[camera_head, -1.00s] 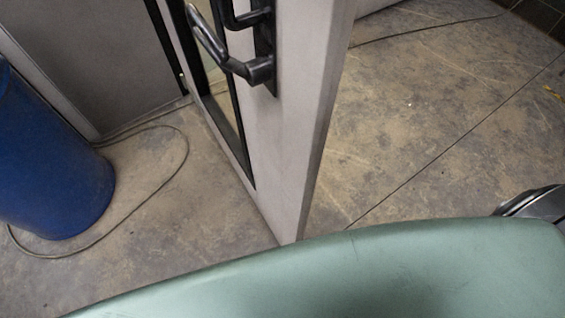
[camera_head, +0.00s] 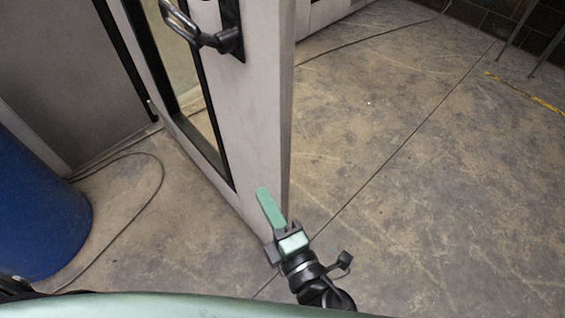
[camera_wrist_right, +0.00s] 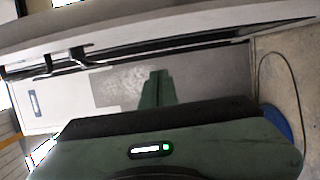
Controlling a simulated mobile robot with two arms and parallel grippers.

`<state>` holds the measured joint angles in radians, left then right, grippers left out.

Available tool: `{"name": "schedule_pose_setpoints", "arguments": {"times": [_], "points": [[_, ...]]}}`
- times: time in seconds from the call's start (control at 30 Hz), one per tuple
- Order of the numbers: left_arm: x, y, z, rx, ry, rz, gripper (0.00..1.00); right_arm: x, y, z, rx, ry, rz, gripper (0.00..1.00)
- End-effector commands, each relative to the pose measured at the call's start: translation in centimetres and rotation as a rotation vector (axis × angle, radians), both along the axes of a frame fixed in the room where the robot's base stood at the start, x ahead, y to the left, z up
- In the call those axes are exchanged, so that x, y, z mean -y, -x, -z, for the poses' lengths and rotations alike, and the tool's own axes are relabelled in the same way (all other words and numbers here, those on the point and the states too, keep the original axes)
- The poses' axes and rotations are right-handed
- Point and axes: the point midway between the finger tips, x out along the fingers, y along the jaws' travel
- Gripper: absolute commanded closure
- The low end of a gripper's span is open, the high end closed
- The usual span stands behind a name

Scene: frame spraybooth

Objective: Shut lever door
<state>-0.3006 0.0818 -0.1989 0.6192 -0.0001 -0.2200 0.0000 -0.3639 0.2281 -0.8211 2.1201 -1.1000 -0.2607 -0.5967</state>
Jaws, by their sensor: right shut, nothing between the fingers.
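The grey door (camera_head: 262,110) stands ajar in the head view, with a dark-framed glass panel (camera_head: 205,128) on its left side. Its black lever handle (camera_head: 197,34) is near the top of the picture. My right gripper (camera_head: 264,194) has its green fingers together and empty, in front of the door's lower edge in the picture. I cannot tell whether it touches the door. In the right wrist view the closed fingers (camera_wrist_right: 156,88) point toward the door's panel, with the black lever handle (camera_wrist_right: 62,57) off to the upper left. My left gripper is out of view.
A blue barrel (camera_head: 35,205) stands at the left; its edge also shows in the wrist view (camera_wrist_right: 278,122). A thin cable (camera_head: 150,190) loops on the floor beside it. The concrete floor (camera_head: 420,170) right of the door is clear, with a yellow strip (camera_head: 525,93) further back.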

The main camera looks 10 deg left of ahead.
Motion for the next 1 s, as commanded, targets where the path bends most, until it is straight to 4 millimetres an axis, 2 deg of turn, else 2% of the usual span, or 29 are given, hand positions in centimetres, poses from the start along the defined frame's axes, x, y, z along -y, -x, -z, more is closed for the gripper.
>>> {"name": "schedule_pose_setpoints", "arguments": {"times": [0.17, 0.6, 0.8, 1.0], "points": [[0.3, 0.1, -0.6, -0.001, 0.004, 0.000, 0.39, -0.8, -1.1, -0.9, 0.018, 0.001, -0.001, 1.00], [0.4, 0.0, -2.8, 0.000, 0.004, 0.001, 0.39, -6.0, -8.5, -0.9, 0.014, -0.001, -0.001, 1.00], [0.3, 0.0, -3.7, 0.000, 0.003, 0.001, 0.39, -3.7, -10.5, -0.7, 0.013, 0.002, 0.000, 1.00], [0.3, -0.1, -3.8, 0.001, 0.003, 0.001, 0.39, -3.1, -11.1, -0.6, 0.012, -0.001, -0.001, 1.00]]}}
